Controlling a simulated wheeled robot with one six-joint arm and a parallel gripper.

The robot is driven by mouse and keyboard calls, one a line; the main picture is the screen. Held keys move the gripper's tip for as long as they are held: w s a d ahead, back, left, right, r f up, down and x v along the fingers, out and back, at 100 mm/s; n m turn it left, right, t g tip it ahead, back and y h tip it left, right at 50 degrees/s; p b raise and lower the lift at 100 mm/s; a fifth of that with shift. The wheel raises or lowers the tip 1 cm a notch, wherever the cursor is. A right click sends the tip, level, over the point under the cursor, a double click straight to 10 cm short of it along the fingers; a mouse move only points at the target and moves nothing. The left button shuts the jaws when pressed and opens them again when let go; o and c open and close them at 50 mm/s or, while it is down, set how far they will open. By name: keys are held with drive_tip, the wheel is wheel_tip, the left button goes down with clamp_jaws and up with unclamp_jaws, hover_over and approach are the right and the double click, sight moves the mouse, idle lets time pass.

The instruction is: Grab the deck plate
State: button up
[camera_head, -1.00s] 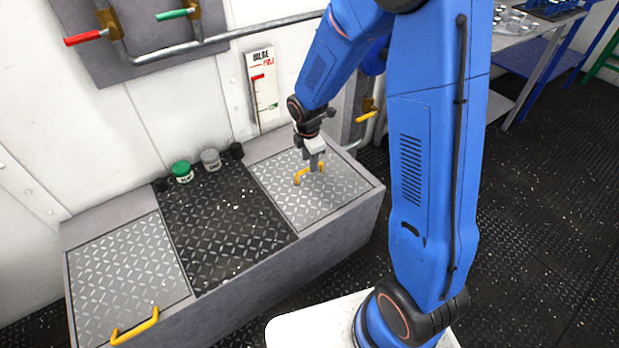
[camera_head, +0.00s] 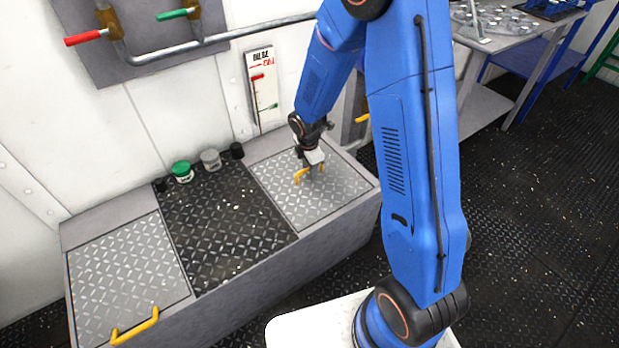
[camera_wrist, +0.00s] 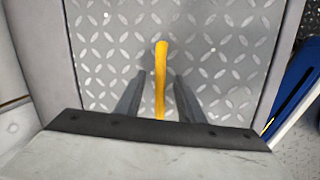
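A light grey diamond-tread deck plate (camera_head: 335,195) lies flat in the right end of the raised grey box, with a yellow handle (camera_head: 299,176) on it. My gripper (camera_head: 308,165) is down over this handle. In the wrist view the handle (camera_wrist: 160,70) runs between the two fingers of my gripper (camera_wrist: 159,92), which stand apart with a gap on each side of it. The lower fingers are partly hidden by the gripper's body in the head view. A second, similar plate (camera_head: 125,270) with a yellow handle (camera_head: 135,326) lies at the left end.
A dark tread section (camera_head: 225,225) lies between the two plates. A green-lidded jar (camera_head: 182,171), a grey-lidded jar (camera_head: 211,160) and dark ones stand along the wall. Pipes with red and green levers are above. A table (camera_head: 510,28) stands at the back right.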

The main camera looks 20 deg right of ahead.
clamp_jaws()
idle(1.3)
